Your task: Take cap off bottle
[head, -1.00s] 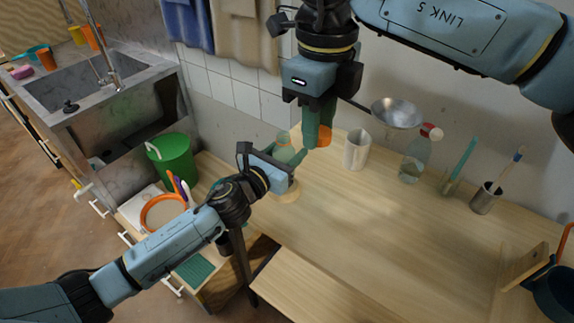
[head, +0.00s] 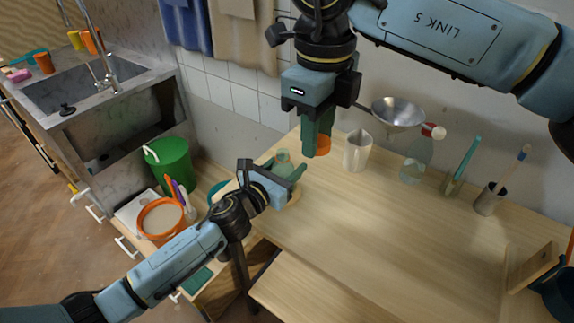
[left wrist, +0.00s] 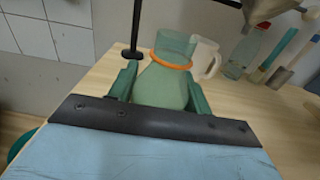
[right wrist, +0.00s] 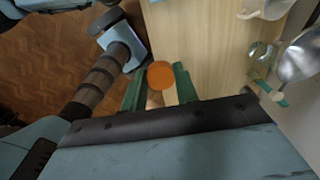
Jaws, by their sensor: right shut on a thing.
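The bottle (head: 283,158) is pale green glass and stands upright on a round wooden base at the table's left end. It shows an orange ring at its neck in the left wrist view (left wrist: 160,88). My left gripper (head: 290,182) has its fingers on both sides of the bottle; I cannot tell if they press on it. My right gripper (head: 317,138) is shut on the orange cap (head: 322,147), apart from the bottle and to its right. In the right wrist view the cap (right wrist: 160,75) sits between the fingertips.
A pale jug (head: 357,152) stands right of the cap. A metal funnel (head: 398,112) hangs on a rod behind. The table's middle is clear.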

